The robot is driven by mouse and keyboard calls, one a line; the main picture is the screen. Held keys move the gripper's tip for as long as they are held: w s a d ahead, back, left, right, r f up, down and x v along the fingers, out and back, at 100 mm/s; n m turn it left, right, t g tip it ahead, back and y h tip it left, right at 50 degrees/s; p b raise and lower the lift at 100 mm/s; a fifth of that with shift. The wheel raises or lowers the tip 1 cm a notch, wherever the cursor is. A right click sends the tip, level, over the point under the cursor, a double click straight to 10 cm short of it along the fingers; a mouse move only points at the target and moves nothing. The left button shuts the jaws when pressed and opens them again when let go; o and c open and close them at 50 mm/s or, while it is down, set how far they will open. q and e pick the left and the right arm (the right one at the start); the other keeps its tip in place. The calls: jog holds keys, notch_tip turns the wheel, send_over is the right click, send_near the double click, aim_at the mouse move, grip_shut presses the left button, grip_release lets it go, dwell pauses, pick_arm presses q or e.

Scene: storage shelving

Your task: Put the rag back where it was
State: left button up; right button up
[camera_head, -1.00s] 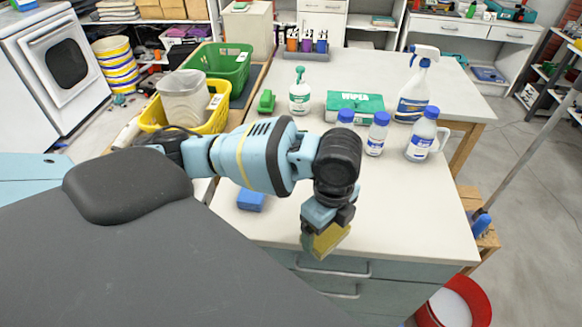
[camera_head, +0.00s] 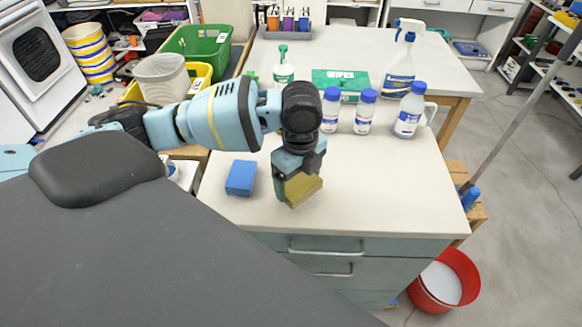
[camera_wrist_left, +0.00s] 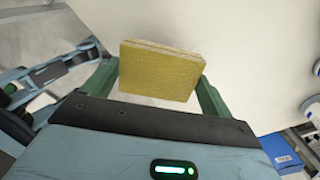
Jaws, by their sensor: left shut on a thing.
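The rag is a yellow folded square (camera_head: 304,189) in the head view. It also shows flat and yellow in the left wrist view (camera_wrist_left: 160,72). My left gripper (camera_head: 290,182) is shut on it, with a green finger at each side of it in the wrist view. The gripper holds it near the front edge of the white tabletop (camera_head: 380,205), right of a blue block (camera_head: 240,178). I cannot tell whether the rag touches the top. My right gripper is not in view.
Blue-capped bottles (camera_head: 363,113), a spray bottle (camera_head: 400,70) and a green wipes box (camera_head: 340,82) stand behind the gripper. A yellow basket (camera_head: 200,80) is at the back left. A red bucket (camera_head: 470,268) stands on the floor at right. The front right tabletop is clear.

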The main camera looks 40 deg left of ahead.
pick_arm(q)
jog(key=w+a, duration=0.3)
jog(key=shift+a+f, duration=0.25)
jog(key=shift+a, duration=0.1)
jog(key=shift+w+a, duration=0.3)
jog(key=shift+w, duration=0.05)
jog(key=shift+a, duration=0.1)
jog(key=shift+w+a, duration=0.2)
jog(key=shift+w, duration=0.05)
jog(key=f, duration=0.3)
jog(key=shift+w+a+f, duration=0.1)
jog(key=shift+a+f, duration=0.05)
jog(key=shift+a, duration=0.05)
jog(key=shift+f, duration=0.15)
jog(key=shift+f, duration=0.15)
jog(key=o, duration=0.8)
